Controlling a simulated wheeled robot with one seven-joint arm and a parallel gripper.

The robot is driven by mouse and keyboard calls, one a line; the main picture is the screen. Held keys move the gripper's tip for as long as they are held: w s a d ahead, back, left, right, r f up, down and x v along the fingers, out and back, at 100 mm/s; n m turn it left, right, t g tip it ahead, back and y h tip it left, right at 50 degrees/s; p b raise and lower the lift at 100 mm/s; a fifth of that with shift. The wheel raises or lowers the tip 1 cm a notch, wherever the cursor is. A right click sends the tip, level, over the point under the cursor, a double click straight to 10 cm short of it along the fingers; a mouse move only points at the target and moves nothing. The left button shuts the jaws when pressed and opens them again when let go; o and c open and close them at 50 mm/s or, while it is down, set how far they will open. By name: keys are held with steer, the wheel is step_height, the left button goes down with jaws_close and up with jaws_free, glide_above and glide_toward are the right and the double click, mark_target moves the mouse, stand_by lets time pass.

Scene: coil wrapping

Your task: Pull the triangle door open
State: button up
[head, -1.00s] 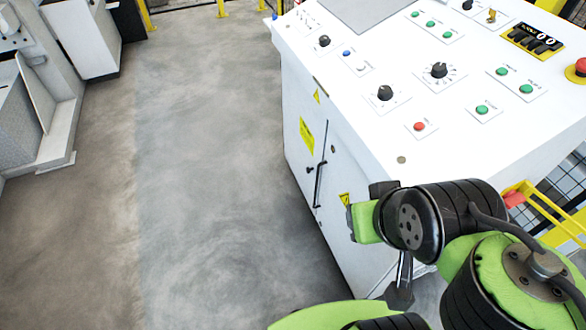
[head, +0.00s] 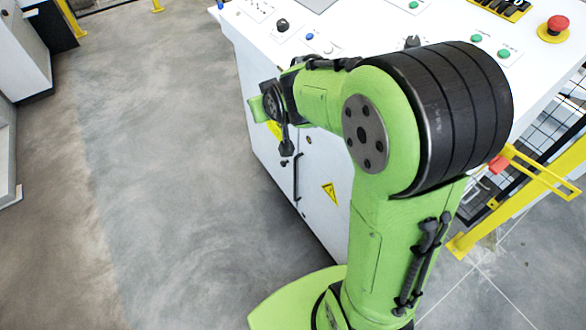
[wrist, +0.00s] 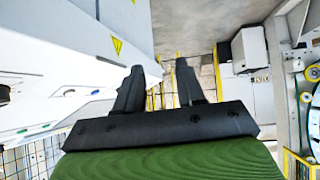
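The triangle door is the white front panel of the control cabinet with a yellow triangle sign (head: 329,193), on the cabinet's near side in the head view. It looks shut. A dark upright handle (head: 297,178) stands left of the sign. My gripper (head: 287,148) points down in front of the cabinet, above the handle in the picture; its tips are small there. In the wrist view my gripper (wrist: 159,68) is open, its two dark fingers apart with nothing between them. A triangle sign (wrist: 117,46) shows on the white cabinet left of the fingers. No handle is clear in that view.
The cabinet's sloping control top (head: 340,30) carries knobs, buttons and a red emergency stop (head: 557,25). A yellow rail (head: 500,205) stands at the right. Grey floor (head: 165,150) left of the cabinet is free. My green arm hides part of the cabinet.

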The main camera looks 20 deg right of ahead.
steer(key=w+f+t+b, duration=0.1)
steer(key=w+f+t, duration=0.1)
steer(key=w+f, duration=0.9)
steer(key=m+t+h+b, duration=0.4)
steer(key=m+t+h, duration=0.1)
steer(key=h, duration=0.2)
glide_toward(295, 167)
steer(key=v, duration=0.7)
steer(key=b+x, duration=1)
steer(key=x, duration=0.6)
jaws_close()
